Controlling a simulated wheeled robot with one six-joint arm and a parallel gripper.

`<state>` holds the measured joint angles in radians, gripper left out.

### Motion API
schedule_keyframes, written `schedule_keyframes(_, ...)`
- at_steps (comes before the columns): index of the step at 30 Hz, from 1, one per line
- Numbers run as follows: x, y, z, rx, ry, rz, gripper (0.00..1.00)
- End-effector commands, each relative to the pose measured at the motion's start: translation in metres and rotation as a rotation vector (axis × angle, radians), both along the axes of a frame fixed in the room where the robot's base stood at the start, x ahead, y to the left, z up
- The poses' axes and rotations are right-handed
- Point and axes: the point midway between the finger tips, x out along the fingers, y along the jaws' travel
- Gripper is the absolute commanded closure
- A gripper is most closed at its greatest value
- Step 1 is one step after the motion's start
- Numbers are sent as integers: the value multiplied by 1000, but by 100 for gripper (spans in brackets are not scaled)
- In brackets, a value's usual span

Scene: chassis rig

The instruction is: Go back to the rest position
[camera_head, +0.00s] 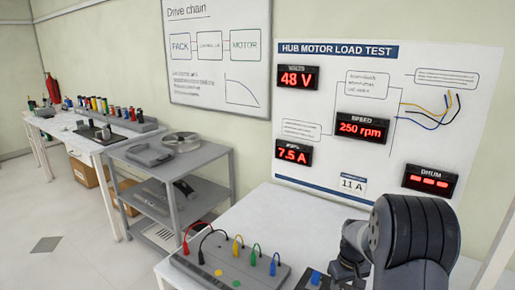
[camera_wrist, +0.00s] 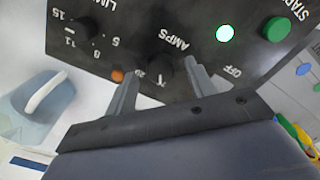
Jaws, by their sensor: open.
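My gripper (camera_wrist: 161,70) is open in the wrist view, its two grey fingers pointing at a dark control panel (camera_wrist: 195,40). A black knob (camera_wrist: 158,74) labelled AMPS shows between the fingertips, with no clear contact; I cannot tell how far the fingertips are from it. Another black knob (camera_wrist: 82,28), under the word LIMIT, sits to the left. A lit green lamp (camera_wrist: 225,33) and a green button (camera_wrist: 276,29) are on the right of the panel. In the head view my dark arm is at the lower right and the gripper is hidden.
A terminal box (camera_head: 230,262) with coloured leads sits on the white bench (camera_head: 285,215). The wall board (camera_head: 390,65) shows 48 V, 250 rpm and 7.5 A. A grey cart (camera_head: 172,190) and a workbench (camera_head: 75,140) with tools stand left.

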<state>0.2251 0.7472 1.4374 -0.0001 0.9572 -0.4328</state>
Motion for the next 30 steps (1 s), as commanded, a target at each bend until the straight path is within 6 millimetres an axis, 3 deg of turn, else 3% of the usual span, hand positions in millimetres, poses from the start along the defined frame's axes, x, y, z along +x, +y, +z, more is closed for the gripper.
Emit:
schedule_keyframes(3,-1,0,-14,1,2,0,48)
schedule_keyframes(24,0,0,-11,-1,-1,3,48)
schedule_keyframes(30,1,0,28,-2,-6,0,48)
